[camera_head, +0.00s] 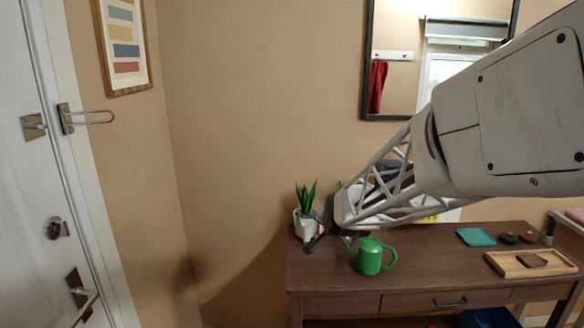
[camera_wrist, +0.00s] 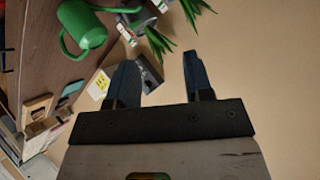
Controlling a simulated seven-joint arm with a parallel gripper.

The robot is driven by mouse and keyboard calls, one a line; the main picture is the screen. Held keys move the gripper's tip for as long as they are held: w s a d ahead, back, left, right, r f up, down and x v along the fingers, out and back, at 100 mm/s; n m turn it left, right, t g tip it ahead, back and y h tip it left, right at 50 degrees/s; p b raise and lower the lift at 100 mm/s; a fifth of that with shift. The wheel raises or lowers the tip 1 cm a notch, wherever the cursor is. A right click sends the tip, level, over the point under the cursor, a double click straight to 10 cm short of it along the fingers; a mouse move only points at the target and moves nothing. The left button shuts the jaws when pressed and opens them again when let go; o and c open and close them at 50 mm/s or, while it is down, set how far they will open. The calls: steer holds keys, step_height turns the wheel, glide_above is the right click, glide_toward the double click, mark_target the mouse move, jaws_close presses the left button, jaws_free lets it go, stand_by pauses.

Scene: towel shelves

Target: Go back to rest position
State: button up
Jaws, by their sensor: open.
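My gripper (camera_head: 322,232) is over the left end of the dark wooden table in the head view, beside a potted plant. In the wrist view my gripper (camera_wrist: 158,75) has its two dark fingers apart, with nothing between them but the view of the wall and part of a small grey object. A green watering can (camera_head: 369,257) stands on the table just right of the gripper, apart from it; it also shows at the upper left of the wrist view (camera_wrist: 90,28). My arm reaches in from the right and hides part of the table's back.
The white-potted plant (camera_head: 306,215) stands close to the gripper at the table's left end. A teal item (camera_head: 476,237) and a wooden tray (camera_head: 500,264) lie on the table (camera_head: 425,267) to the right. A mirror (camera_head: 391,70) hangs behind my arm. A white door (camera_head: 35,150) is at left.

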steer(key=s+d+r+n+g, duration=0.1)
steer(key=s+d+n+g, duration=0.1)
steer(key=s, duration=1.1)
steer(key=s+d+r+n+g+h, duration=0.1)
steer(key=s+d+n+g, duration=0.1)
steer(key=s, duration=1.2)
steer(key=s+d+r+n+g, duration=0.1)
steer(key=s+d+g, duration=0.3)
steer(key=s, duration=0.9)
steer(key=shift+s+r+n, duration=0.15)
steer(key=shift+n, duration=0.65)
